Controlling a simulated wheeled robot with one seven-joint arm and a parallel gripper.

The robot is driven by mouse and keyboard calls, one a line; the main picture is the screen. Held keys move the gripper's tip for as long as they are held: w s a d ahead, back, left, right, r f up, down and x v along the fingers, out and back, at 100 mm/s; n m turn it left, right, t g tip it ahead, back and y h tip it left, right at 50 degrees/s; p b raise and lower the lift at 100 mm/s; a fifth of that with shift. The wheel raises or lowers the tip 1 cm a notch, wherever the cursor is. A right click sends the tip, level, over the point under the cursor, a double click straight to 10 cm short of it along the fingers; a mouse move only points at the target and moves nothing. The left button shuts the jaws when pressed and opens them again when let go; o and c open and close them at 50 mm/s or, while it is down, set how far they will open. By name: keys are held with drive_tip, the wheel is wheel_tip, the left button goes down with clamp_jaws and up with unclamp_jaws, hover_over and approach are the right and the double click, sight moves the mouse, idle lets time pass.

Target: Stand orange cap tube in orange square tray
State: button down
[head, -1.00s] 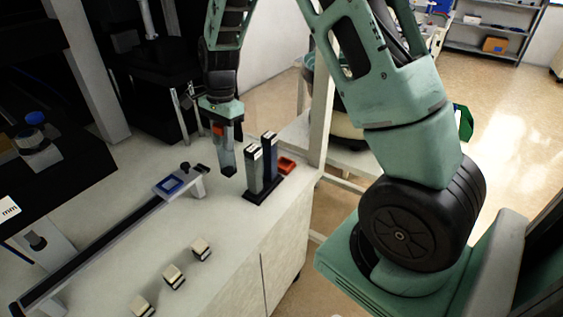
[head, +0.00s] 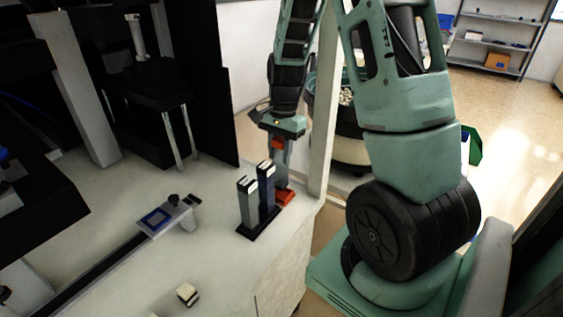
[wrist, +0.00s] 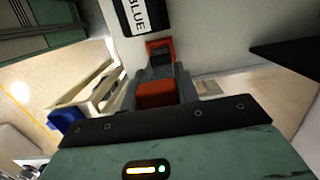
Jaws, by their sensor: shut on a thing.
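My gripper (head: 282,160) is shut on the orange cap tube, with its orange cap (head: 277,143) showing between the fingers in the head view. The tube points down, upright or nearly so, over the orange square tray (head: 287,196). In the wrist view the orange cap (wrist: 156,94) sits between the fingers, and the orange tray (wrist: 160,43) shows as a square rim just past them. The tube's lower end is hidden, so I cannot tell whether it touches the tray floor.
Two upright blocks, one grey (head: 248,205) and one dark blue (head: 266,190), stand on a black base just left of the tray. A label reading BLUE (wrist: 138,15) is close by in the wrist view. A white post (head: 326,120) rises right of the gripper.

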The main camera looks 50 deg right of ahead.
drive_tip(key=shift+s+d+f, duration=0.1)
drive_tip(key=shift+f, duration=0.8)
drive_tip(key=shift+s+d+f, duration=0.1)
drive_tip(key=shift+f, duration=0.85)
drive_tip(key=c, duration=1.1)
unclamp_jaws()
drive_tip(key=shift+o, duration=0.2)
